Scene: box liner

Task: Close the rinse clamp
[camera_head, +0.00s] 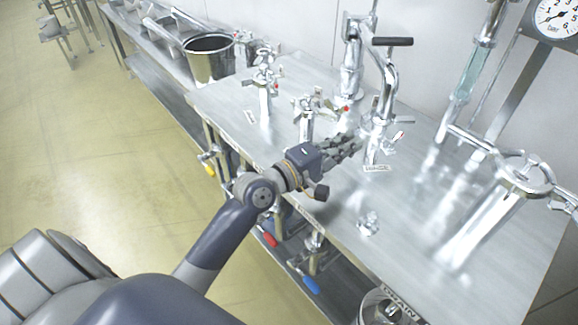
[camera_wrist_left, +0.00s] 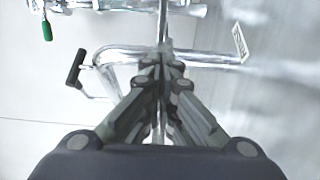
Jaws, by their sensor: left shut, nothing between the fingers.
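My left gripper (camera_head: 350,143) is over the steel table, its fingers shut and empty, pointing at an upright metal pipe fitting (camera_head: 376,135) with clamp-like parts. A small white label (camera_head: 377,168) lies at the foot of this fitting, too small to read surely, so I cannot tell for certain that this is the rinse clamp. In the left wrist view the closed fingertips (camera_wrist_left: 163,62) overlap a thin metal rod or pipe. A black-handled bent pipe (camera_wrist_left: 95,65) is to their left, and a tilted label (camera_wrist_left: 240,43) to their right. My right gripper is not in view.
Other clamp fittings stand on the steel table (camera_head: 230,105) at left (camera_head: 265,95) and centre (camera_head: 306,118). A black-handled pipe (camera_head: 390,75) rises behind the gripper. A bucket (camera_head: 209,58) is at the far left, a dial gauge (camera_head: 557,18) at upper right. Coloured valve handles sit below the table.

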